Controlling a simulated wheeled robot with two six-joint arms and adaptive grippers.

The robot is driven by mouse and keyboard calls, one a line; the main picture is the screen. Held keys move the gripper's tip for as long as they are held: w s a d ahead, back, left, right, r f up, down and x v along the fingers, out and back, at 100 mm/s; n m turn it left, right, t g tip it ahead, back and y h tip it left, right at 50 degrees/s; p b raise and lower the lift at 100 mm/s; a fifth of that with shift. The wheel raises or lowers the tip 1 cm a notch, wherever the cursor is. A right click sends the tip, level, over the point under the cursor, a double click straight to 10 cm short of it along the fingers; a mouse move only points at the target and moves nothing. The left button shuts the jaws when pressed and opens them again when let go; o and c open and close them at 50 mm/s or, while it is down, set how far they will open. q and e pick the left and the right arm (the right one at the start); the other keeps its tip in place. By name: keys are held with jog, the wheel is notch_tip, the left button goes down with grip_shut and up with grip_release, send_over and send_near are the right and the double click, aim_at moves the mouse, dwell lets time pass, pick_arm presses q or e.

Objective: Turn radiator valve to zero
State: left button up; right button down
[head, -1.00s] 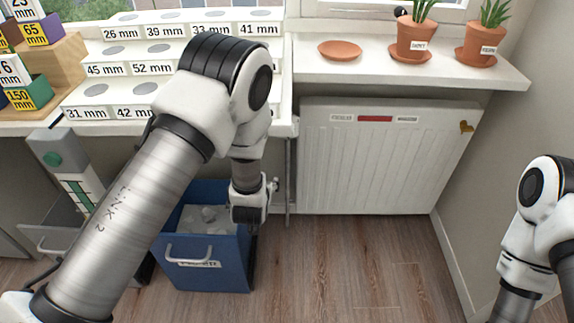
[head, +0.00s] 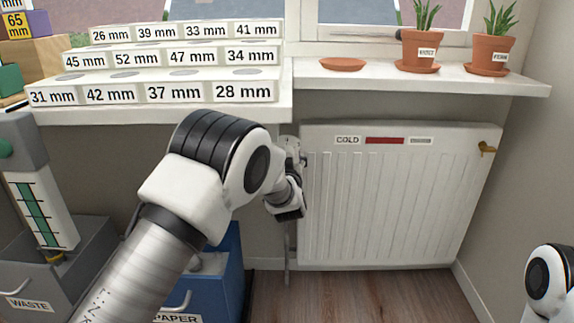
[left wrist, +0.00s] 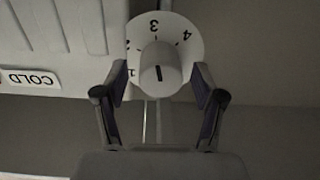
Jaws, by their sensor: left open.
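The radiator valve (head: 290,147) is at the left end of the white radiator (head: 400,205), partly hidden by my left arm. In the left wrist view its white knob (left wrist: 160,66) stands out from a round white dial (left wrist: 188,30) showing 1, 3 and 4. A short dark mark shows on the knob's face; I cannot tell which number it points to. My left gripper (left wrist: 160,78) is open, with one finger on each side of the knob and gaps between. Its fingers are hard to make out in the head view (head: 299,163). My right gripper is out of view.
A label reading COLD (head: 347,140) and a red bar (head: 384,140) are on the radiator. The white sill (head: 440,82) above holds potted plants. A stepped block rack (head: 150,93) stands left. Blue PAPER (head: 225,290) and grey WASTE bins (head: 85,265) stand below.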

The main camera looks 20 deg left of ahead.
pick_arm(q)
jog(key=shift+w, duration=0.15)
jog(key=c, duration=1.1)
jog(key=shift+c, duration=0.2)
